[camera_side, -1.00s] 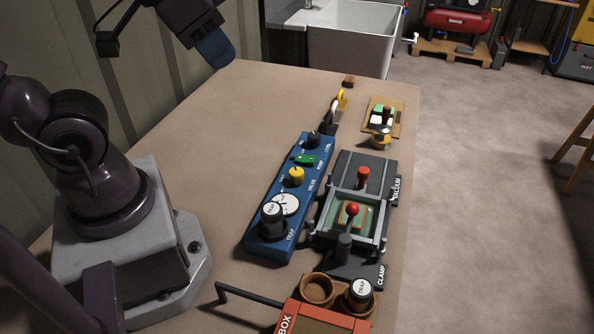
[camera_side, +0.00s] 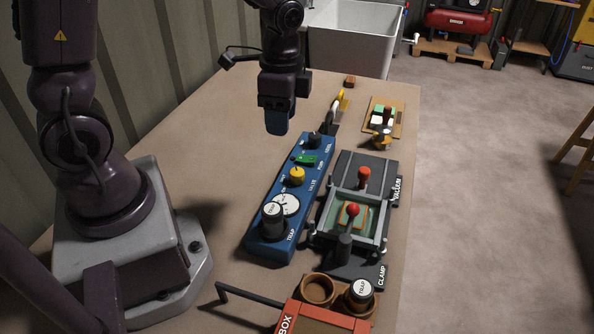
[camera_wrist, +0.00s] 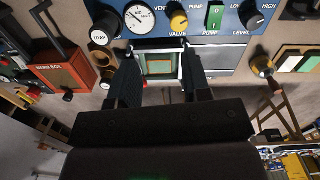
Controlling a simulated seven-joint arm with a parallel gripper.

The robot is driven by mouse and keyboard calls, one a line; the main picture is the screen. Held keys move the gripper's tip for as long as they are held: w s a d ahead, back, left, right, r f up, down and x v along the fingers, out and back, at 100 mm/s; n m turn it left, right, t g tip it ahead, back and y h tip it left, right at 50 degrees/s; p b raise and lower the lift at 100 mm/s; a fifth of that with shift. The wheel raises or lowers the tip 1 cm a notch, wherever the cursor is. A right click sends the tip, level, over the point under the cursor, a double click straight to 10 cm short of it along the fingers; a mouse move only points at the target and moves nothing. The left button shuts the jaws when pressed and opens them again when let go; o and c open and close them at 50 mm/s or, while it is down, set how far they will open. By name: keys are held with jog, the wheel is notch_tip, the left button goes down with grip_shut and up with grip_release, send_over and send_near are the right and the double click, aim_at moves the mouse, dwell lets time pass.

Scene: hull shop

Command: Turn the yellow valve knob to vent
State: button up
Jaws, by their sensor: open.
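The yellow valve knob (camera_side: 296,175) sits on the blue control panel (camera_side: 262,240), between a round white gauge (camera_side: 286,203) and a green switch (camera_side: 305,160). In the wrist view the knob (camera_wrist: 179,20) is near the top, with VENT lettered to its left, PUMP to its right and VALVE below. Which way it points is too small to tell. My gripper (camera_side: 277,128) hangs above the table, up and left of the knob, and does not touch it. In the wrist view my gripper (camera_wrist: 160,82) has its two fingers apart with nothing held.
A black TRAP-labelled cap (camera_side: 272,215) and a black LEVEL knob (camera_side: 315,140) stand on the panel. Right of it is the clamp frame (camera_side: 383,222) with red-topped handles. A red box (camera_side: 325,318) is at the front. The table left of the panel is clear.

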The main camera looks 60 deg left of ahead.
aim_at(297, 171)
jog(key=w+f+m, duration=0.1)
jog(key=f+m, duration=0.1)
jog(key=f, duration=0.3)
jog(key=w+f+m, duration=0.1)
jog(key=f+m, duration=0.2)
jog(key=f, duration=0.2)
jog(key=w+f+m, duration=0.1)
jog(key=f+m, duration=0.1)
jog(key=f, duration=0.3)
jog(key=shift+w+a+t, duration=0.2)
jog(key=shift+a+t, duration=0.05)
jog(key=shift+t, duration=0.05)
jog(key=c, duration=0.6)
